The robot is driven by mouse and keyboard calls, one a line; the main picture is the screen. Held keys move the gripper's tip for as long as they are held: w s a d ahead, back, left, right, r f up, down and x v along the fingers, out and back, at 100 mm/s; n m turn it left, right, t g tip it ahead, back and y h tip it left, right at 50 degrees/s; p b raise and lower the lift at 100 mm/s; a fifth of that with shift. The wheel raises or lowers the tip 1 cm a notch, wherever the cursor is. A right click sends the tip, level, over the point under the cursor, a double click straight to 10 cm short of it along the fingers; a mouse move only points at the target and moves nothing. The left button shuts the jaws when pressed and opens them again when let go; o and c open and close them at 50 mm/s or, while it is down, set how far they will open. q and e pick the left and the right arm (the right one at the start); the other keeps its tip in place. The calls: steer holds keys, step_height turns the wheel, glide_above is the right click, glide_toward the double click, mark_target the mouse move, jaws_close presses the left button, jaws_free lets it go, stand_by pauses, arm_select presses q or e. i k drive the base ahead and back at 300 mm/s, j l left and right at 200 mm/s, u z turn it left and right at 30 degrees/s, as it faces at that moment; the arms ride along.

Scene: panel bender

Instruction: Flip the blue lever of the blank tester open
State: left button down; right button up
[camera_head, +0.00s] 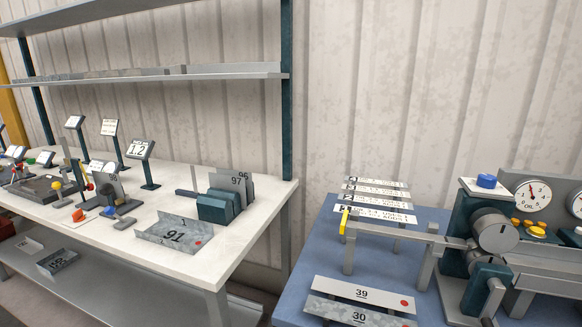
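Neither of my grippers shows in the head view. I cannot tell for sure which device is the blank tester. On the white bench at left stands a small dark device (124,208) with a small blue part (109,211) low at its front left; whether that part is the lever, and how it stands, is too small to tell. At right, a grey and dark teal machine (490,240) has a blue round cap (486,181) on its top plate and gauges behind.
The white bench (240,237) carries a dark teal rack (218,206) with numbered plates, a bent plate marked 91 (174,232) and several small sign stands. The blue table (310,262) at right holds flat plates marked 39 (362,293) and 30 (358,313). A gap separates both tables.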

mark_target(108, 211)
steer(key=u, duration=1.25)
